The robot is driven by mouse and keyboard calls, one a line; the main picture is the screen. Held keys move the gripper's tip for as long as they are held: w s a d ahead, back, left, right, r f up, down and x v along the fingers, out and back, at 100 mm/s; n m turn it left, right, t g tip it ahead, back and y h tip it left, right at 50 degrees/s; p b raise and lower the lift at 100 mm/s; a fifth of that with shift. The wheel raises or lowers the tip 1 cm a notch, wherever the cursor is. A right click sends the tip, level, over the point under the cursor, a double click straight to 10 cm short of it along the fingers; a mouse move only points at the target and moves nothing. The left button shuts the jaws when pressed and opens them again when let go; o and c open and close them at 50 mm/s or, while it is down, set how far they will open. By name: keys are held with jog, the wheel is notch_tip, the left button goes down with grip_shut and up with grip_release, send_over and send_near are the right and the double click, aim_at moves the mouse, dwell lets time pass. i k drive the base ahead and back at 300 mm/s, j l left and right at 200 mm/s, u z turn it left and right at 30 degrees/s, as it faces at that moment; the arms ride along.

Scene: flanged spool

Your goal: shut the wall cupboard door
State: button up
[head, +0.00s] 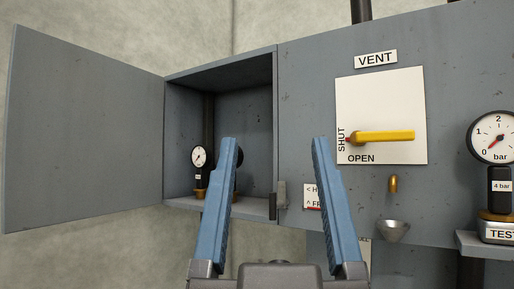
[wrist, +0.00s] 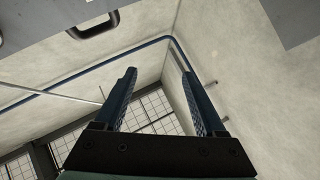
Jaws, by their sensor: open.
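The wall cupboard (head: 220,198) is a grey box on the left of the head view, open at the front. Its grey door (head: 84,130) stands swung wide open to the left, hinged at the cupboard's left edge. My gripper (head: 275,142) is open and empty, with its two blue fingers pointing up in front of the cupboard's right edge. It looks apart from the door. In the wrist view my gripper (wrist: 160,95) is also open with nothing between its fingers. The left finger hides part of the cupboard's inside.
A small gauge (head: 199,157) stands inside the cupboard. To the right, a grey panel carries a VENT plate with a yellow lever (head: 385,136), a brass spout (head: 393,184) over a metal cup (head: 392,231), and a large bar gauge (head: 495,137) on a shelf. A small latch piece (head: 280,194) sits at the cupboard's right edge.

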aim_at(82, 137)
jog(key=j, duration=0.5)
jog(key=i+j, duration=0.15)
jog(key=j, duration=0.3)
jog(key=j+u, duration=0.1)
jog(key=j, duration=0.4)
jog(key=i+j, duration=0.15)
jog(key=j, duration=0.35)
jog(key=i+j, duration=0.1)
jog(key=j, duration=0.35)
jog(key=i+j, duration=0.2)
jog(key=i+j+u, duration=0.05)
jog(key=i, duration=0.05)
